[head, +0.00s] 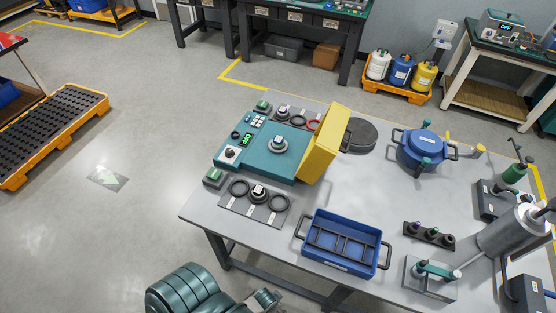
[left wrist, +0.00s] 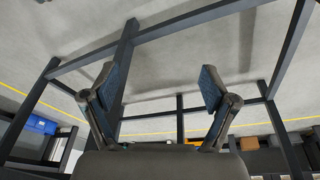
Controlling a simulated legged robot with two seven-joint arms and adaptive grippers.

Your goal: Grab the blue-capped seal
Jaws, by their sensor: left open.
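A teal testing machine (head: 255,150) stands on the grey table with its yellow lid (head: 325,143) raised. A small pale-topped part (head: 280,142) sits on its round seat. Similar small parts stand on the rear holder plate (head: 283,111) and the front holder plate (head: 259,191), among dark rings. The caps are too small for me to tell surely which is blue. My left gripper (head: 264,301) is at the bottom edge of the head view, in front of the table and apart from these parts. In the left wrist view it (left wrist: 158,82) is open and empty. My right gripper is not in view.
A blue divided tray (head: 343,243) sits at the table's front. A blue pot (head: 424,147), a dark round disc (head: 361,134) and a small rack (head: 429,235) stand to the right. Dark table frame bars (left wrist: 190,30) cross the left wrist view near my fingers.

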